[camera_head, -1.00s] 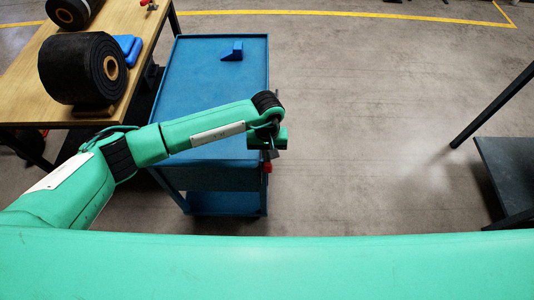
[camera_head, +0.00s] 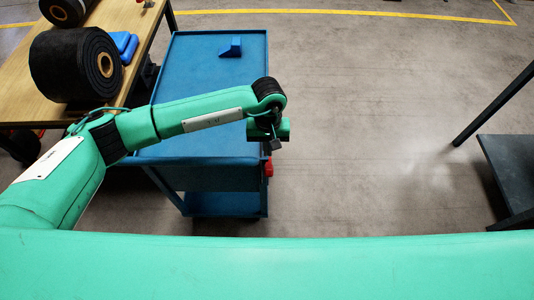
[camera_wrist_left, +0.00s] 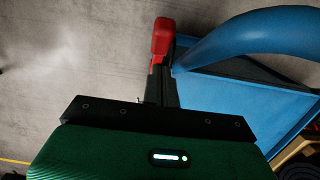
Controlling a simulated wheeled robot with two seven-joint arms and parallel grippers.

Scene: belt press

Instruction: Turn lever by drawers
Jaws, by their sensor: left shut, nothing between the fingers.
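A small red lever (camera_head: 268,168) sits at the right side of the blue drawer cart (camera_head: 208,177), below the level of its top. My left gripper (camera_head: 277,146) points down just above the lever in the head view, its fingers small and partly hidden by my wrist. In the left wrist view the red lever end (camera_wrist_left: 163,38) stands just beyond the fingertips of my left gripper (camera_wrist_left: 160,75), which are closed together with nothing held. I cannot tell whether the fingers touch the lever. My right gripper is not in view.
A thick blue curved handle (camera_wrist_left: 255,35) runs close beside the lever in the left wrist view. A blue wedge (camera_head: 231,48) lies on the cart top. A wooden table (camera_head: 125,20) with black rolls (camera_head: 62,68) stands at left. Open floor (camera_head: 370,110) lies to the right.

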